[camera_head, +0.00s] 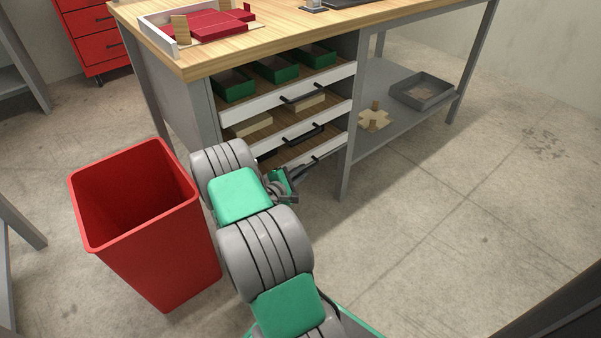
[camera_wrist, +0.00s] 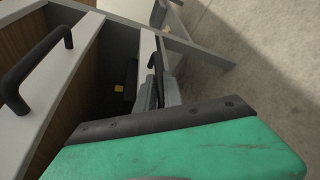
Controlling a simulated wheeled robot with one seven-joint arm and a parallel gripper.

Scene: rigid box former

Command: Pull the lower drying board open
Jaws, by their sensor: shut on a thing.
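The lower drying board (camera_head: 333,148) is the lowest white-fronted board in the bench's left bay. Its white front also shows in the wrist view (camera_wrist: 147,48). Its dark bar handle (camera_head: 312,161) is partly hidden by my gripper in the head view. In the wrist view the handle (camera_wrist: 152,61) runs down to my fingers. My gripper (camera_wrist: 159,92) is shut on this handle; it also shows in the head view (camera_head: 299,174), in front of the lower board. The exact contact is small and partly hidden by my gripper's body.
The middle board (camera_head: 335,118) and upper board (camera_head: 335,76) lie above, each with a dark handle. Green boxes (camera_head: 277,70) stand on the upper one. A red bin (camera_head: 150,225) stands left of my arm. A bench leg (camera_head: 344,170) is close right. Floor beyond is clear.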

